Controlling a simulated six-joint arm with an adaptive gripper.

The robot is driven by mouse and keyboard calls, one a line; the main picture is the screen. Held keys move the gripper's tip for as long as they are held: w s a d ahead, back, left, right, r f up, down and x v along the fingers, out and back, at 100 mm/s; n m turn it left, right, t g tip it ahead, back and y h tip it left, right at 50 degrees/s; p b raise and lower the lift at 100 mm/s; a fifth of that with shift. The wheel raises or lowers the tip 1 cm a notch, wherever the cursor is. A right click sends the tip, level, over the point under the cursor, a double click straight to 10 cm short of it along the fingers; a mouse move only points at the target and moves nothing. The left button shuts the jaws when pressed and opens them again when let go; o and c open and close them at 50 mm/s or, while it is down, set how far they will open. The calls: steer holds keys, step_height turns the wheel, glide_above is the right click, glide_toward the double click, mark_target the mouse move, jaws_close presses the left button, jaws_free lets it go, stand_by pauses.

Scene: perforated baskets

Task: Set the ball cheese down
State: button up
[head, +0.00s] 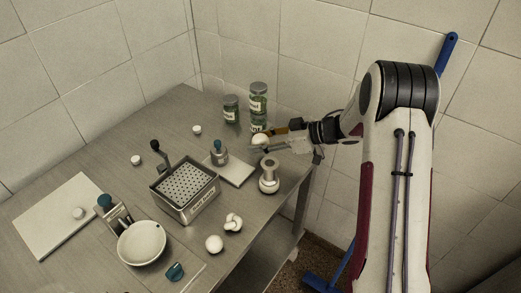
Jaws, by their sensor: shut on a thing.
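My gripper (264,143) reaches in from the right in the head view and is shut on a white ball cheese (259,139). The ball is small in the picture and partly covered by the fingers. It is near the far right edge of the grey table (110,130), in front of the jars. I cannot tell whether it touches the table. Another white ball (214,244) and a white knotted piece (233,222) lie near the front edge.
Several green-filled jars (258,92) stand behind my gripper, some stacked. A perforated metal basket (206,199) stands mid-table, with a small white board (238,174) to its right. A white bowl (141,242) stands front left.

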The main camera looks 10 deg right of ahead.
mark_target(261, 157)
steer(key=shift+f, duration=1.85)
steer(key=shift+f, duration=0.1)
steer(key=o, duration=0.8)
steer(key=shift+v, duration=6.05)
